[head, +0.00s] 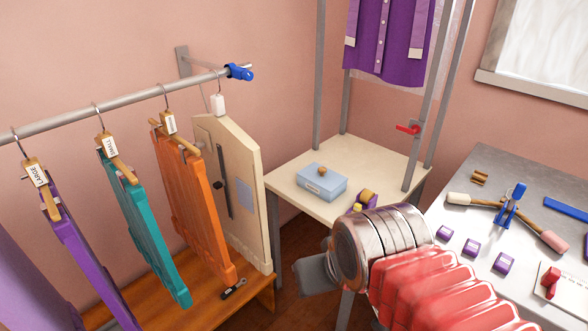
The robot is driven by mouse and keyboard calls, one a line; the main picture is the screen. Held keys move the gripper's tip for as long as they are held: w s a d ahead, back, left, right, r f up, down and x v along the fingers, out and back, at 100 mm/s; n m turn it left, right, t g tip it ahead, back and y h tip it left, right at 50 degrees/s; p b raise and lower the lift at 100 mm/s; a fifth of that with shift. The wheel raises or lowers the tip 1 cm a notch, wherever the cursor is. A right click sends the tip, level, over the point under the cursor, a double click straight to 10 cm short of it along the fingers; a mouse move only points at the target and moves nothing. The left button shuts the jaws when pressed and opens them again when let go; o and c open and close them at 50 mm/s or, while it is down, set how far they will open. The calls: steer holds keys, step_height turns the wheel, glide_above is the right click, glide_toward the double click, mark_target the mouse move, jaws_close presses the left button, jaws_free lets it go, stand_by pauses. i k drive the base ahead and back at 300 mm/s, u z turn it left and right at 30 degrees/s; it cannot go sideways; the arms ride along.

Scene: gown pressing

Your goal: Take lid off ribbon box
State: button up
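The ribbon box (318,190) is a pale blue box with a small label on its front. It sits on a cream side table in the middle of the head view. Its lid (325,177) is on, with a round brown knob (322,170) on top. My arm comes in from the lower right, in front of the side table. A grey piece at its end, perhaps my gripper (317,273), is below the box in the picture and apart from it. Its fingers cannot be made out, so its opening and any hold are unclear.
A purple and gold item (364,199) is partly hidden behind my arm. Left, a rail (130,103) holds several hanging garments. A metal table (490,170) with tools and purple blocks stands right. An upright post (424,110) with a red handle (408,128) rises beside the side table (365,160).

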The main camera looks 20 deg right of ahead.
mark_target(325, 178)
steer(key=u, duration=0.25)
steer(key=i, duration=0.9)
steer(key=u, duration=0.1)
